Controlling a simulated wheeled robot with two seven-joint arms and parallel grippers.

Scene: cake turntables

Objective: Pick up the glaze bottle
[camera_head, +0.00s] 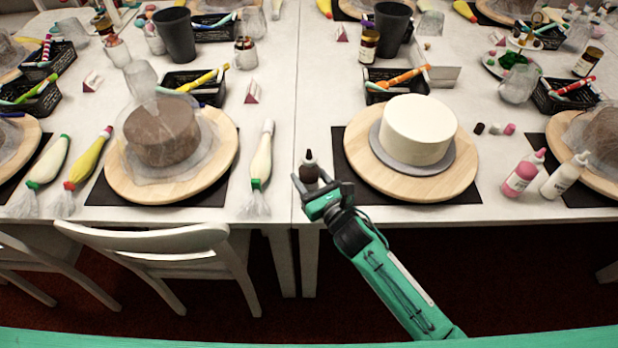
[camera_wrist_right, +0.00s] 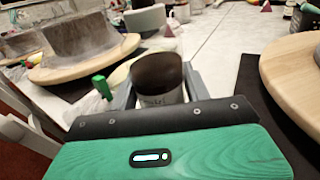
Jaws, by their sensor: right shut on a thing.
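The glaze bottle (camera_head: 309,167) is small and dark brown with a dark pointed nozzle. It stands upright near the front edge of the table, left of the white cake's board. My right gripper (camera_head: 312,184) is shut on it from the front side. In the right wrist view the bottle (camera_wrist_right: 158,72) shows a dark upper part and a pale label between the two grey fingers (camera_wrist_right: 158,92). Its lower part is hidden by the gripper. I cannot tell whether its base touches the table. My left gripper is not in view.
A white cake (camera_head: 418,130) on a wooden turntable (camera_head: 445,186) stands close right of the gripper. A piping bag (camera_head: 262,155) and a brown cake (camera_head: 161,132) are to the left. Pink (camera_head: 523,175) and white (camera_head: 565,176) bottles stand far right. A white chair (camera_head: 165,245) is in front.

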